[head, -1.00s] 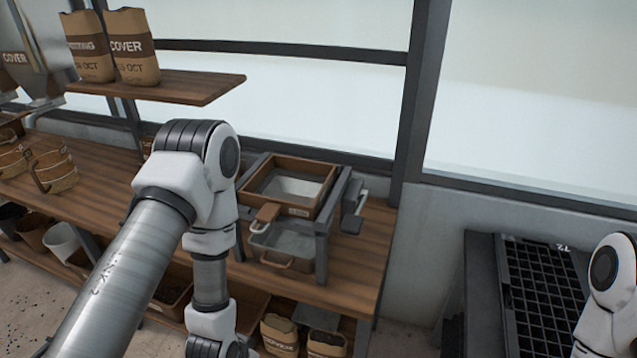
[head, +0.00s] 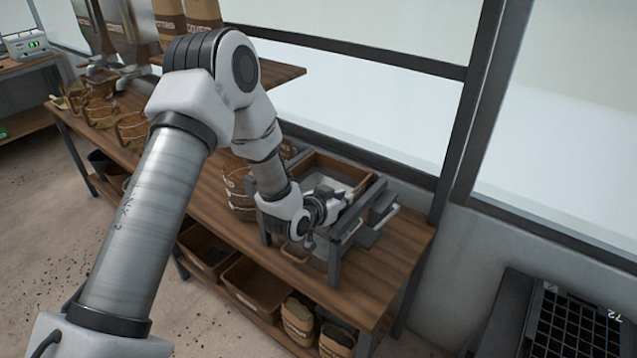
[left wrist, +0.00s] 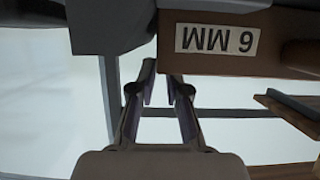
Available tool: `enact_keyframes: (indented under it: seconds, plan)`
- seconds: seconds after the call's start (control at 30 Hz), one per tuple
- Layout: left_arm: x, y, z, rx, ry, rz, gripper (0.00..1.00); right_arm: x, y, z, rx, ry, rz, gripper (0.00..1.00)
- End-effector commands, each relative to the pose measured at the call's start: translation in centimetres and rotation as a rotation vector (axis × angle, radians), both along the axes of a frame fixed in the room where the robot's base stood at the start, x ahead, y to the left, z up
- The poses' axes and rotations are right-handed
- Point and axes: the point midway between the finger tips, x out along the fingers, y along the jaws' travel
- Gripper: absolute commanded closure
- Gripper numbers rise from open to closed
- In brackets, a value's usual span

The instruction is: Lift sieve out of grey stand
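The sieve (head: 338,168) is a square brown wooden frame with a pale mesh, seated in the grey stand (head: 336,258) on the wooden bench. My left gripper (head: 334,203) is at the front right of the sieve and hides part of it. In the left wrist view the sieve's wall (left wrist: 215,65) carries an upside-down "6 MM" label. There the fingers of my left gripper (left wrist: 164,85) have a gap between them and their tips are at the wall's lower corner; I cannot tell whether they touch it. My right gripper is out of view.
A clear bin (head: 297,255) sits under the sieve within the stand. A shelf (head: 275,82) with paper bags is above. A black tray (head: 575,325) lies at right.

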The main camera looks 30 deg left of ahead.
Motion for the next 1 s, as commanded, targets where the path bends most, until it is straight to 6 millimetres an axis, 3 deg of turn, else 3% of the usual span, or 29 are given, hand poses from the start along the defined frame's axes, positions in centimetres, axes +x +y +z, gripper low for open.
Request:
enact_keyframes:
  seconds: [0.17, 0.33, 0.37, 0.4, 0.77, 1.0]
  plan:
    - [1.9, -0.1, -0.8, 0.001, 0.002, 0.000, 0.85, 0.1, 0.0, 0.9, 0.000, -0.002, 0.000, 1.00]
    - [1.9, -0.1, -0.9, 0.000, 0.001, 0.001, 0.85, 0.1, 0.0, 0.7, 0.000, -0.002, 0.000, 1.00]
    - [1.9, -0.1, -0.8, 0.000, 0.001, 0.001, 0.96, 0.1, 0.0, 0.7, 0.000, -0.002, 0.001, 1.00]
    - [1.9, -0.1, -0.8, 0.000, 0.001, 0.001, 1.00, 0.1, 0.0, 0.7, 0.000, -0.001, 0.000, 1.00]
    - [1.9, -0.1, -0.7, 0.000, -0.001, 0.001, 1.00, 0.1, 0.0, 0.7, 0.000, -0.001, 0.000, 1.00]
    - [1.9, -0.1, 1.8, -0.002, -0.006, 0.003, 1.00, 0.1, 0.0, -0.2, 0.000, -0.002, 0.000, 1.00]
